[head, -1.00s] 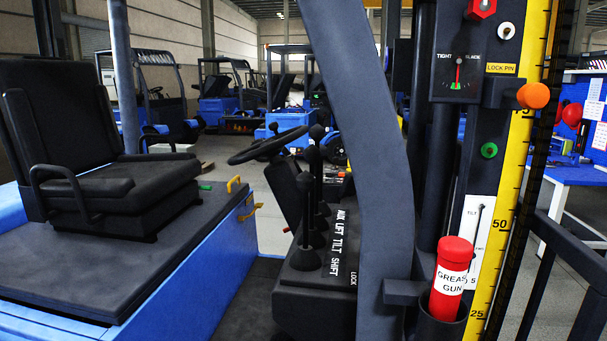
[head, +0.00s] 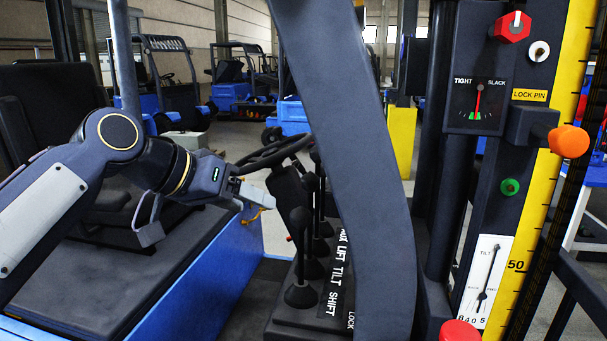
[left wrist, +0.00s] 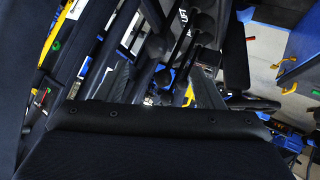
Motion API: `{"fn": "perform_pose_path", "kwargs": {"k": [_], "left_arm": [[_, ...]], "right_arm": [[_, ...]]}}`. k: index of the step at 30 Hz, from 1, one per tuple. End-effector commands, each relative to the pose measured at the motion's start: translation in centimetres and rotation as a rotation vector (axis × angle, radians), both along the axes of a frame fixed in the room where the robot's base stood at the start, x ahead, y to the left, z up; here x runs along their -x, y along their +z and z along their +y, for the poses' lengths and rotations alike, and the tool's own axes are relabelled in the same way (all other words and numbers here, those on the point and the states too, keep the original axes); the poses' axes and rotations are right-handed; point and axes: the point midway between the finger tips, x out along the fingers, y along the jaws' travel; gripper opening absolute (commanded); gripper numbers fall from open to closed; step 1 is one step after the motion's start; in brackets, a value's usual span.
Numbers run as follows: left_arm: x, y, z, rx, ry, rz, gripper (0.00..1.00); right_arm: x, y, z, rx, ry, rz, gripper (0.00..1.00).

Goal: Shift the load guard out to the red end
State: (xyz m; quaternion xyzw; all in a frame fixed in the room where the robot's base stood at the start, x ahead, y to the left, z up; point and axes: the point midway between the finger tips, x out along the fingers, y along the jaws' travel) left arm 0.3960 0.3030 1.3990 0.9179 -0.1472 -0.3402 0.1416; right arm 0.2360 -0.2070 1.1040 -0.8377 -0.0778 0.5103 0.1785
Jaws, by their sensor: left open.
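The lever console (head: 283,328) carries a row of black levers by white AUX, LIFT, TILT and SHIFT labels. The shift lever (head: 299,262) is the nearest, standing upright with a round knob. My left gripper (head: 263,195) is open and empty, left of and a little above that knob, apart from it, near the steering wheel. In the left wrist view, black lever knobs (left wrist: 164,78) show beyond a dark edge that fills the bottom. No load guard or red end can be made out. My right gripper is out of view.
A thick grey post (head: 350,150) stands just right of the levers and hides part of the console. The steering wheel (head: 273,153) is behind them. An orange lock-pin knob (head: 568,141), a TIGHT/SLACK gauge (head: 478,100) and a tilt gauge (head: 484,280) are on the mast at right.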

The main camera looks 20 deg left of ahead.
Motion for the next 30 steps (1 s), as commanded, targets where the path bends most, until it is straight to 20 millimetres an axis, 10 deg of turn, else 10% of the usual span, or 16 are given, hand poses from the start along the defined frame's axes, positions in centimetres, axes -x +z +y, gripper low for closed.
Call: {"fn": "perform_pose_path", "kwargs": {"k": [30], "left_arm": [[-8.9, -5.9, -4.0, -0.003, 0.0, -0.013, 0.62]], "right_arm": [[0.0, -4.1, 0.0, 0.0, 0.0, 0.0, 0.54]]}}
